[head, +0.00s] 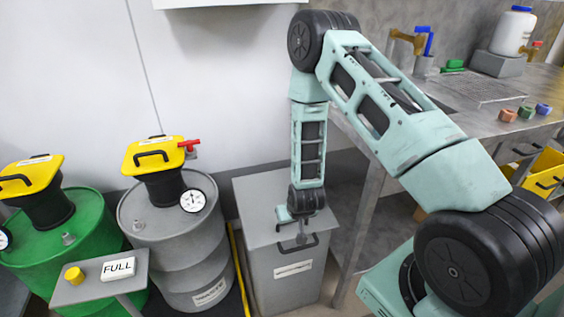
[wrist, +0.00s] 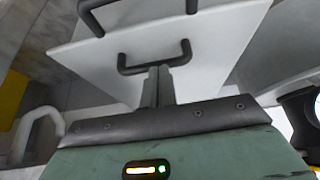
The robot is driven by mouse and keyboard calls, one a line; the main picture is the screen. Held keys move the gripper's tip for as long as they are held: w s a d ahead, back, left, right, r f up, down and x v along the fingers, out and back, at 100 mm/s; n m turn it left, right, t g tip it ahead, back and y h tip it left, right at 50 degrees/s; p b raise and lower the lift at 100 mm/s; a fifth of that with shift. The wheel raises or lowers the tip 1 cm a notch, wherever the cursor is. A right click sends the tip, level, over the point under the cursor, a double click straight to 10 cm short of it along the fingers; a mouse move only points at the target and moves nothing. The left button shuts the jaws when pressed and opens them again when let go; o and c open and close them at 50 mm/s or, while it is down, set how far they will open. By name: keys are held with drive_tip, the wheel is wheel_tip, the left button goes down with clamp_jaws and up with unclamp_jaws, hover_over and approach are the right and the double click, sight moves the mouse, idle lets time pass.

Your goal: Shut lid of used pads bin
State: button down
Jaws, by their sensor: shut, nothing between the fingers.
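The used pads bin (head: 284,280) is a grey box with a pale label on its front, standing in the middle of the head view. Its flat grey lid (head: 262,195) lies over the top and looks level; I cannot tell if a thin gap remains. A dark handle (head: 314,243) shows at the upper front. In the wrist view, one dark handle (wrist: 187,55) is just beyond my fingertips and a second handle (wrist: 92,20) is at upper left. My gripper (head: 302,239) is shut and empty, pointing down at the bin's front edge. Its fingers (wrist: 160,72) overlap the nearer handle in view; contact is unclear.
A grey drum (head: 184,235) and a green drum (head: 62,245) with yellow-topped agitators stand left of the bin. A FULL sign (head: 118,268) is in front of them. A metal workbench (head: 465,125) stands close on the right, with a yellow drawer bin (head: 545,170).

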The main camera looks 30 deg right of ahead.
drive_tip(key=shift+s+f+b, duration=0.2)
drive_tip(key=shift+f+b, duration=0.1)
drive_tip(key=shift+f, duration=0.55)
drive_tip(key=shift+s+a+f, duration=0.1)
drive_tip(key=shift+f, duration=0.05)
drive_tip(key=shift+s+f, duration=0.15)
